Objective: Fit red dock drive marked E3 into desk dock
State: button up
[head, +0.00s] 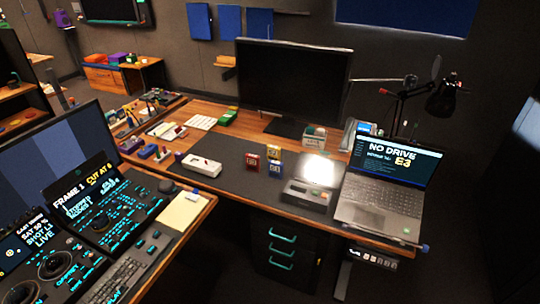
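A small red drive (252,161) stands on the dark desk mat, left of a blue drive (276,168) and a yellow-orange drive (273,152). Its marking is too small to read. A low grey box (307,194), which looks like the desk dock, sits near the desk's front edge, right of the drives and left of the laptop (383,188). I cannot make out a drive in it. The laptop screen reads "NO DRIVE" and "E3". My gripper is not in view.
A large dark monitor (292,84) stands behind the drives. A white case (201,165) lies left on the mat (231,155). A desk lamp (443,97) leans over the laptop. A control desk with a notepad (184,210) fills the lower left. Drawers (281,250) sit under the desk.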

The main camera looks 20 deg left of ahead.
aim_at(298, 194)
jog(key=u, duration=1.25)
